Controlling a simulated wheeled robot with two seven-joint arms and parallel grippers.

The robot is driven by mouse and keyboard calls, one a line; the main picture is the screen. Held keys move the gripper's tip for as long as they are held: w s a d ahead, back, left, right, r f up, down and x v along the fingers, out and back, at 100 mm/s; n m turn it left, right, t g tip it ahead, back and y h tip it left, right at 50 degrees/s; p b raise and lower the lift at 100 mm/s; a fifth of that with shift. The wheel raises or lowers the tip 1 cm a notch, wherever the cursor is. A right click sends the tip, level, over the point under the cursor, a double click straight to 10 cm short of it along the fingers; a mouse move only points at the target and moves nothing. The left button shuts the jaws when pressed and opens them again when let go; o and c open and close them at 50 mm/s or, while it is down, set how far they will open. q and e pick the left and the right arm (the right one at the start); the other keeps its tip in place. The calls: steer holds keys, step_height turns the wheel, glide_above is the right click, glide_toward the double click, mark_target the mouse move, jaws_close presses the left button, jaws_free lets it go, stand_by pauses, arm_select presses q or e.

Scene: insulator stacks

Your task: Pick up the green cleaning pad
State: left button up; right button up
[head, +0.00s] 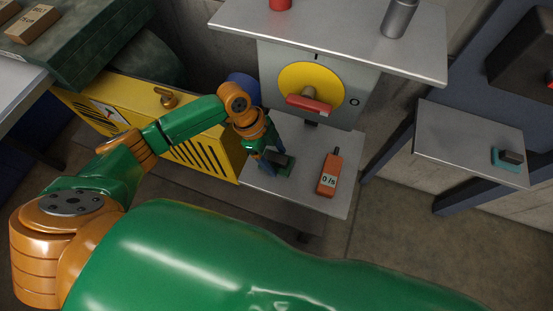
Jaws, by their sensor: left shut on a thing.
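The green cleaning pad (287,171), with a dark block on top, is at the left part of the small grey shelf below the dial box. My left gripper (273,163) comes down over it from above and is shut on it. The fingers partly hide the pad, and I cannot tell whether it still touches the shelf. My right gripper is not in view.
An orange handheld meter (328,174) lies right of the pad on the shelf (313,204). Above are a yellow dial with a red handle (309,104) and a grey upper shelf (335,42). A teal pad with a dark block (508,158) sits on the right-hand shelf (460,145). A yellow vented cabinet (207,154) stands left.

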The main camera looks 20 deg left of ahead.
arm_select(q)
steer(key=shift+r+b, duration=0.2)
steer(key=shift+b, duration=0.35)
steer(key=s, duration=1.8)
steer(key=shift+a+r, duration=0.15)
steer(key=shift+a, duration=0.15)
